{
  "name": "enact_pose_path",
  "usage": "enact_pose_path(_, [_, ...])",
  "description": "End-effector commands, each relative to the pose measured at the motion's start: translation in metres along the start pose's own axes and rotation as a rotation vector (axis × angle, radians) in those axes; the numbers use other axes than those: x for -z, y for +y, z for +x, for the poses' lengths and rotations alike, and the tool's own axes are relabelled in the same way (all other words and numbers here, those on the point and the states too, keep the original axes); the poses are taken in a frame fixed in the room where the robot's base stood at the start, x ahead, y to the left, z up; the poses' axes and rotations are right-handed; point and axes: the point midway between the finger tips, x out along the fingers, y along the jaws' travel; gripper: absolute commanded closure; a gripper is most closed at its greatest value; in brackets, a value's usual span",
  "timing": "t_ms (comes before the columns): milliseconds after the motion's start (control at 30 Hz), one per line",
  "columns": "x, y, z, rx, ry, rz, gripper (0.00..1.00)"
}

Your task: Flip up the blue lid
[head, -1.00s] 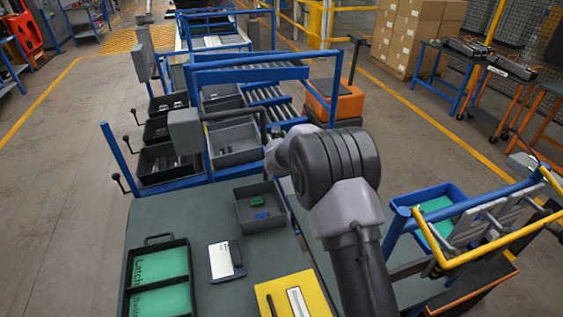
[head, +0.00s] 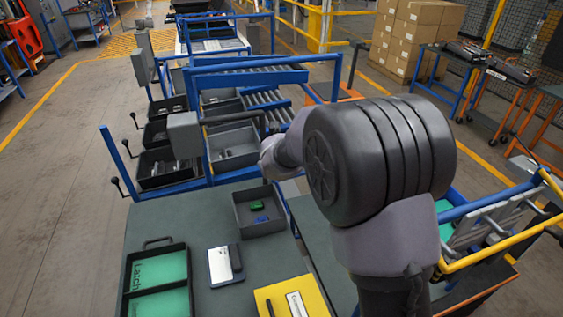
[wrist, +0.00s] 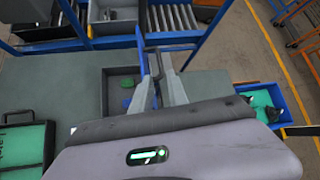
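I cannot make out a clear blue lid. A small blue piece (head: 261,218) lies beside a green piece (head: 257,205) in a dark open bin (head: 238,212) on the grey table. Both also show in the wrist view, the blue one (wrist: 127,103) left of my fingers. A blue-rimmed tray (wrist: 247,88) with green inside is at the right of the wrist view.
A black tray with green panels (head: 158,282), a white card (head: 222,265) and a yellow board (head: 288,300) lie on the table (head: 190,220). A blue rack (head: 255,78) with grey bins stands beyond. A yellow-railed cart (head: 480,260) is at right.

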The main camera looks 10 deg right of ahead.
Motion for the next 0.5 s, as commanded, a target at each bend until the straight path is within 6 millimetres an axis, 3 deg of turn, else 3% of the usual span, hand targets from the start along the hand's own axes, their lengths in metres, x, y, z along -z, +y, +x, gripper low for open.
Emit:
enact_pose_path(100, [-0.002,-0.001,-0.029,-0.001,-0.002,-0.001,0.8])
enact_pose_path(200, [-0.002,-0.001,-0.043,-0.001,-0.001,-0.001,0.8])
enact_pose_path(500, [0.0,0.0,-0.048,0.0,0.0,0.0,0.8])
